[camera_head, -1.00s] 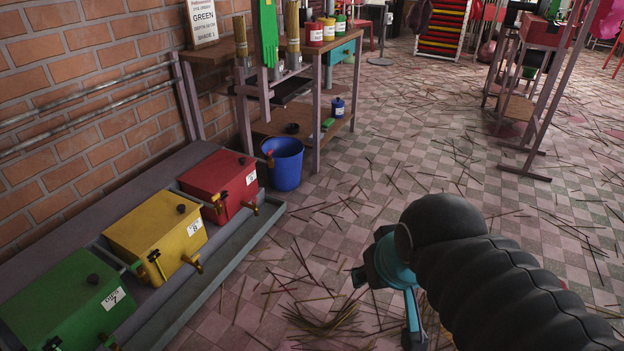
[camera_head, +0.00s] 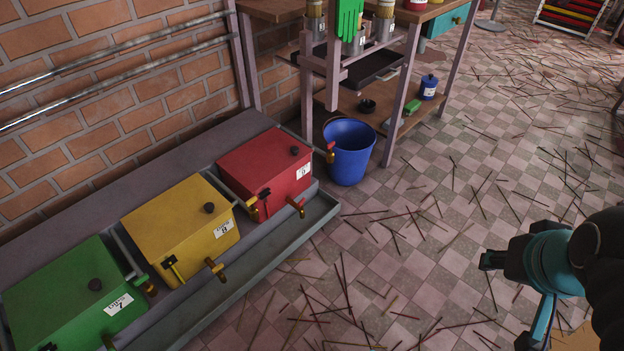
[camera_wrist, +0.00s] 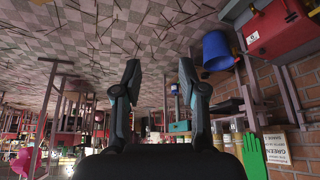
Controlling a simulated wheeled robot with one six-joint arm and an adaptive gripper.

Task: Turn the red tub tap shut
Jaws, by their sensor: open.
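The red tub (camera_head: 255,172) stands on the low ledge by the brick wall, farthest back of the three tubs. A brass tap (camera_head: 295,206) sticks out of its front. My gripper (camera_head: 508,300) is over the floor at the right, well apart from the tub. In the wrist view my gripper (camera_wrist: 159,70) is open and empty, and the red tub (camera_wrist: 290,25) shows upside down.
A yellow tub (camera_head: 175,225) and a green tub (camera_head: 65,290) stand left of the red one. A grey trough (camera_head: 250,275) runs along their front. A blue bucket (camera_head: 349,155) stands beside the workbench (camera_head: 410,75). The floor between is open, strewn with sticks.

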